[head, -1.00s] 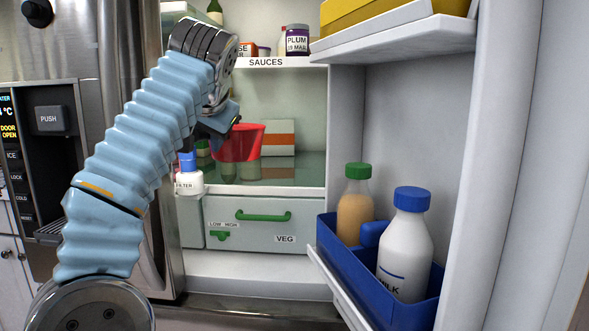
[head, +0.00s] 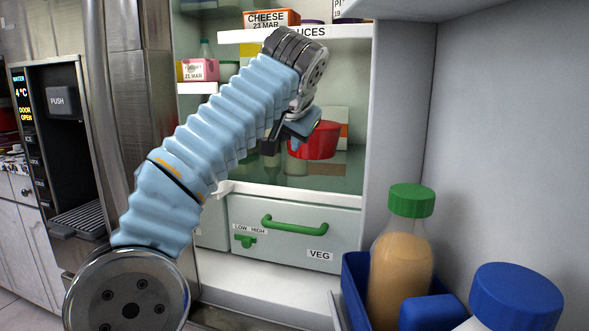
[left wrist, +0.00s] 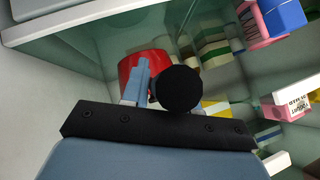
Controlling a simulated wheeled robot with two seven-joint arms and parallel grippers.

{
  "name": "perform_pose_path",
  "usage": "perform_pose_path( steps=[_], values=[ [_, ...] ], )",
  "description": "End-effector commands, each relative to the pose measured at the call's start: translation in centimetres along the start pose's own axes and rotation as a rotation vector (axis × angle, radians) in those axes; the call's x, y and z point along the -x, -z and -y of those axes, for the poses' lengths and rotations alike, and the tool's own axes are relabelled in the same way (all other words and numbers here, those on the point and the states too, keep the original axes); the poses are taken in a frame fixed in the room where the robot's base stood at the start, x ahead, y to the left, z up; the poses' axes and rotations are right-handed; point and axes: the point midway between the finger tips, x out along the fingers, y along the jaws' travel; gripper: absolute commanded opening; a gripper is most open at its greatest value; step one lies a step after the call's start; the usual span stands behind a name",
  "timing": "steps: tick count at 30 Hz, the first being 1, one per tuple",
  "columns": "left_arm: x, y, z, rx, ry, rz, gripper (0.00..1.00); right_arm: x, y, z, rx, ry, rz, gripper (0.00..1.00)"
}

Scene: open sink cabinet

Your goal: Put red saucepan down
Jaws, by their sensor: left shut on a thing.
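The red saucepan (head: 318,142) is inside the open fridge, just above or on the glass shelf (head: 335,178); I cannot tell whether it touches. It looks upright. My left gripper (head: 287,138) is at its left side and shut on it; the grip itself is partly hidden by the fingers. In the left wrist view the red saucepan (left wrist: 128,66) shows behind the left gripper (left wrist: 155,88), and a round black part in front hides some of it. My right gripper is not in view.
A green-handled VEG drawer (head: 295,230) lies below the shelf. The SAUCES shelf (head: 350,31) with a CHEESE box (head: 271,18) is above. A blue door bin (head: 355,285) holds a green-capped bottle (head: 402,255) and a blue-capped bottle (head: 515,300) at the right. A pink carton (head: 198,70) stands left.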

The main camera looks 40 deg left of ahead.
Motion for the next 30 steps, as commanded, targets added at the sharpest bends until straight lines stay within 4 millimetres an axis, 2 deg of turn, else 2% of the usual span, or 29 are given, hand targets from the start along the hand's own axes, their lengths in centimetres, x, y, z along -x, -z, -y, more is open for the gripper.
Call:
perform_pose_path(
  steps=[1,5,12,22,23,27,30],
  values=[
    [-0.6,-0.7,-0.4,0.000,0.000,-0.004,0.00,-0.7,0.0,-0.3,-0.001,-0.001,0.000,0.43],
    [-1.2,-1.2,-0.8,0.002,0.000,-0.004,0.00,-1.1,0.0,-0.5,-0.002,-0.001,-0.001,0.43],
    [-3.4,-3.5,-2.4,0.001,0.000,-0.003,0.00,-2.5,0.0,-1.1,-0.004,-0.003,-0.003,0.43],
    [-3.5,-3.6,-2.5,0.002,0.000,-0.005,0.00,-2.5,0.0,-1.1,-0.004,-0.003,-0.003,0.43],
    [-3.6,-3.7,-2.6,0.001,-0.001,-0.001,0.30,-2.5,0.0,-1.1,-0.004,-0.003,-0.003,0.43],
    [-3.6,-3.6,-2.6,0.000,-0.001,-0.001,0.51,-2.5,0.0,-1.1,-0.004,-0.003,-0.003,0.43],
    [-3.6,-3.6,-2.6,0.000,-0.001,-0.001,0.54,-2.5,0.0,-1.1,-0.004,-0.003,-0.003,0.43]
  ],
)
